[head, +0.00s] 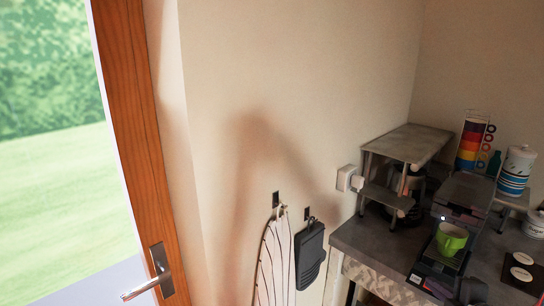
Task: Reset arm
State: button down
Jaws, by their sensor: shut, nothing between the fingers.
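My gripper is not visible in the head view, so I cannot see its fingers. A soft, bent dark shadow (250,150) falls on the plain wall (300,60) in the middle of the view; what casts it is not in the picture.
The counter (372,243) at lower right holds a dark machine (466,193) with a green cup (451,239), a small grey shelf (411,143), stacked colored cups (470,140) and a striped jar (515,170). An ironing board (274,262) hangs on the wall. A door handle (150,280) is at left.

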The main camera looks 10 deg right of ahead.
jog(key=s+d+f+m+g+h, duration=0.45)
jog(key=s+d+m+g, duration=0.25)
jog(key=s+m, duration=0.3)
jog(key=s+a+r+m+y, duration=0.1)
jog(key=a+r, duration=0.3)
jog(key=a, duration=0.9)
jog(key=s+a+r+m+y, duration=0.1)
jog(key=a+r, duration=0.4)
jog(key=a, duration=0.7)
jog(key=s+a+r+m+y, duration=0.1)
jog(key=a+r+m+y, duration=0.2)
jog(key=a, duration=1)
jog(key=shift+s+a+r+y, duration=0.35)
jog(key=shift+r+y, duration=0.1)
jog(key=shift+r, duration=0.3)
jog(key=shift+d, duration=0.1)
